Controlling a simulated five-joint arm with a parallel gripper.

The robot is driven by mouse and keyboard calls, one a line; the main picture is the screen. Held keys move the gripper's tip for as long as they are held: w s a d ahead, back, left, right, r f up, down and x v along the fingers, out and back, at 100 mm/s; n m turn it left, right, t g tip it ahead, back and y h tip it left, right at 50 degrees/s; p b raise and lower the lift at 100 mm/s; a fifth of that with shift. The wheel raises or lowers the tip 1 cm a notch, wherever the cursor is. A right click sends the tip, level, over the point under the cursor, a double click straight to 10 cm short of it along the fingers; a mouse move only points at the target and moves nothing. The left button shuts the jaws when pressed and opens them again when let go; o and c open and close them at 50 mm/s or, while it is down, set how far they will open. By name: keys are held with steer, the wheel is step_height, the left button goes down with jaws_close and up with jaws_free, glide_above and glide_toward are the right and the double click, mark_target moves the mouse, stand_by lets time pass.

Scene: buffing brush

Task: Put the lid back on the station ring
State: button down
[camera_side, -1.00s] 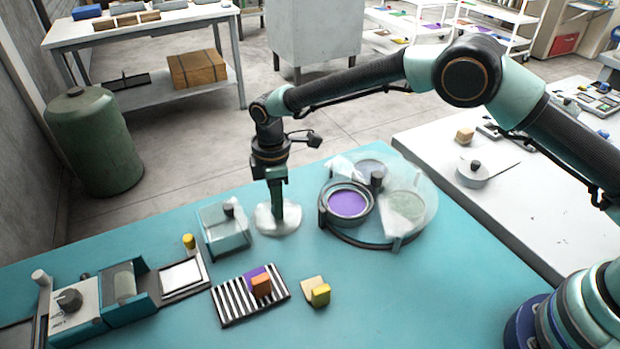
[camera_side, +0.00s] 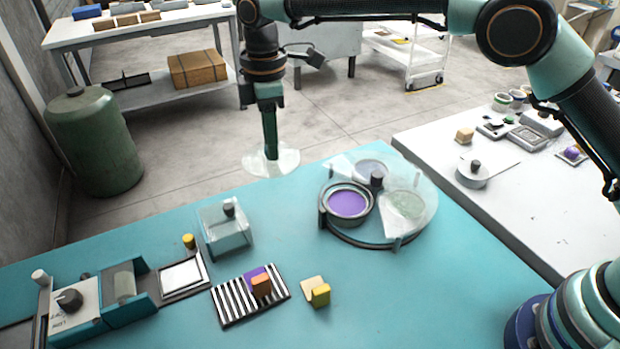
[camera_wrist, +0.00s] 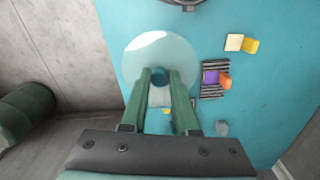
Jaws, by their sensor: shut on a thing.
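My gripper (camera_side: 270,152) is shut on the clear round lid (camera_side: 256,163) and holds it raised above the far edge of the teal table. In the wrist view the lid (camera_wrist: 135,62) shows as a pale disc around my fingertips (camera_wrist: 160,74). The station (camera_side: 370,236) is a round dark base with a clear cover, at the right of the table. Its front-left ring (camera_side: 346,186) is dark, stands open and shows a purple disc (camera_side: 347,203) inside. The lid is apart from the ring, up and to its left.
A clear box with a dark knob (camera_side: 226,236) stands left of the station. A striped mat (camera_side: 229,304) bears purple and orange blocks. Yellow and tan blocks (camera_side: 317,291) lie beside it. A machine with a knob (camera_side: 75,312) is at the left. The table between box and station is clear.

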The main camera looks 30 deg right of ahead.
step_height(320, 180, up, 4)
steer(key=shift+f, duration=0.1)
steer(key=shift+d+r, duration=0.1)
steer(key=shift+r, duration=0.15)
steer(key=shift+d, duration=0.25)
steer(key=shift+s+d+f, duration=1.1)
steer(key=shift+d+f, duration=0.95)
steer(key=shift+f, duration=0.2)
steer(key=shift+s+d+f, duration=1.05)
steer(key=shift+d+f, duration=1)
steer(key=shift+f, duration=0.2)
steer(key=shift+s+d+f, duration=1.1)
steer(key=shift+d+f, duration=0.95)
steer(key=shift+f, duration=0.2)
steer(key=shift+f, duration=0.15)
